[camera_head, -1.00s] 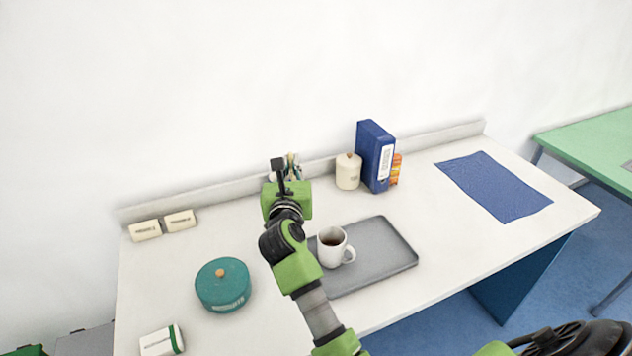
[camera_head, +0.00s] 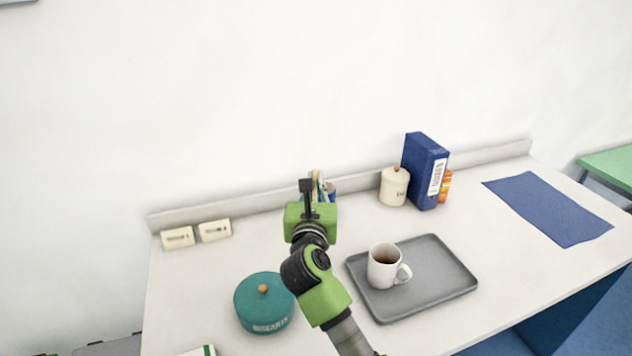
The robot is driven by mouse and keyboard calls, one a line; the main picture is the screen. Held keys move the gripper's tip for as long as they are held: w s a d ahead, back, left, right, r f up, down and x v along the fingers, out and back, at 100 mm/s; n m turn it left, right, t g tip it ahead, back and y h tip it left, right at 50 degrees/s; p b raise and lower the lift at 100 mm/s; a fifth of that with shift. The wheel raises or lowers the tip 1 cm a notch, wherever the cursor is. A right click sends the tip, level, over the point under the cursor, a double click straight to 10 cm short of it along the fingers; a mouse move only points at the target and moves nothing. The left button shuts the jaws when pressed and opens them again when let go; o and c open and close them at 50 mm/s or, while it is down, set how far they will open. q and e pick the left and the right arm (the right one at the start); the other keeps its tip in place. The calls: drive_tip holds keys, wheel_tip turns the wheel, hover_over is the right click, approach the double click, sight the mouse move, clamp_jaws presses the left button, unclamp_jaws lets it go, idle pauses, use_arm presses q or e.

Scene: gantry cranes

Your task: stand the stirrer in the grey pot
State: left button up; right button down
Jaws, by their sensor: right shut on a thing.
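My right gripper (camera_head: 306,190) is over the back of the white desk, its arm coming in from below. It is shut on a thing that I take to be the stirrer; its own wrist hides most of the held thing. Right behind the gripper stands a cluster of thin tan and blue upright items (camera_head: 330,190). The gripper covers their lower part, so I cannot tell whether they stand in the grey pot; the pot itself is not clearly seen. I cannot tell whether the gripper touches them. My left gripper is not in view.
A grey tray (camera_head: 446,285) holds a white mug (camera_head: 382,268) of dark drink. A teal tin (camera_head: 262,312) stands front left. A cream jar (camera_head: 394,188), a blue binder (camera_head: 422,172) and an orange box (camera_head: 446,186) stand along the back. A blue mat (camera_head: 548,208) lies right.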

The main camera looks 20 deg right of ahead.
wheel_tip(320, 180, down, 5)
drive_tip(key=b, duration=0.4)
drive_tip(key=shift+f+b, duration=0.95)
drive_tip(key=shift+f, duration=0.45)
use_arm(q)
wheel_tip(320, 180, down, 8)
drive_tip(key=b, duration=0.1)
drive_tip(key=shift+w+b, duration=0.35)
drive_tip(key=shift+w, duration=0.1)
use_arm(e)
drive_tip(key=shift+f, duration=1.1)
